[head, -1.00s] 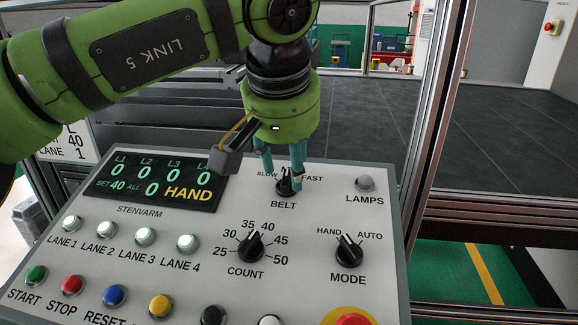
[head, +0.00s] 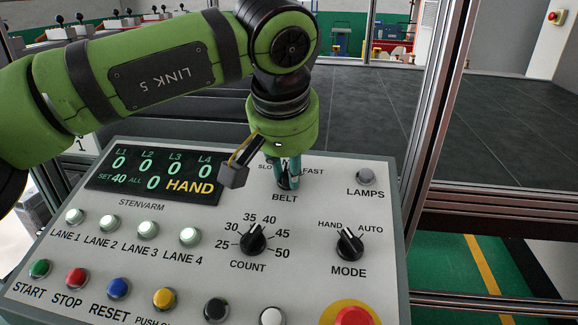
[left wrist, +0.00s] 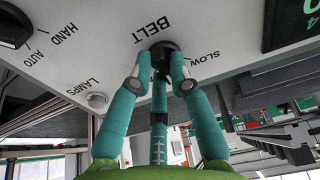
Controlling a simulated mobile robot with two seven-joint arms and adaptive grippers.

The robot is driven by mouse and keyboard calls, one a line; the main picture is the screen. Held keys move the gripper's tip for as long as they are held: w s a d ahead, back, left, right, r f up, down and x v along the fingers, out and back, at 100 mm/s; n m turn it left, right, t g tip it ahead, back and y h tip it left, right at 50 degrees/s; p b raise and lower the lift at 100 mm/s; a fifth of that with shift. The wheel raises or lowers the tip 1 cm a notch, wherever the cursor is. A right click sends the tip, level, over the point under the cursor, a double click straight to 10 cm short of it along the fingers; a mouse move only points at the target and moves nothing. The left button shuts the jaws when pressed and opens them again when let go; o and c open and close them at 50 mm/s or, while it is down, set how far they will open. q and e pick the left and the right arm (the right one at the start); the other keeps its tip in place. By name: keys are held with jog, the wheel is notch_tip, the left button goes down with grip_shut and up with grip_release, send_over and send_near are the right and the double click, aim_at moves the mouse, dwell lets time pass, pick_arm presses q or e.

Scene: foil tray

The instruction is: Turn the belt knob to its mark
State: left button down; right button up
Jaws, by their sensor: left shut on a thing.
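The fingers also show in the left wrist view (left wrist: 160,82), on both sides of the knob. The printed SLOW and FAST labels flank the knob in the head view, SLOW partly covered. The knob's pointer and its mark are hidden. My right gripper is out of view.
The tilted control panel (head: 185,285) also carries the COUNT knob (head: 253,240), the MODE knob (head: 350,245), the LAMPS button (head: 365,176) and a red button (head: 355,317). The display (head: 155,172) reads HAND. A metal post (head: 430,150) stands right of the panel.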

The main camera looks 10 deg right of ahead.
pick_arm(q)
jog(key=shift+n, duration=0.5)
jog(key=n, duration=0.4)
jog(key=shift+w+d+y, duration=0.1)
jog(key=shift+d+y, duration=0.05)
jog(key=shift+y, duration=0.15)
jog(key=n, duration=0.4)
jog(key=shift+w+r+n, duration=0.1)
jog(key=shift+n, duration=0.3)
jog(key=c, duration=1.1)
grip_release()
jog(key=shift+w, duration=0.1)
jog(key=shift+c, duration=0.2)
jog(key=d+v, duration=0.1)
jog(key=v, duration=1.1)
jog(key=shift+a, duration=0.25)
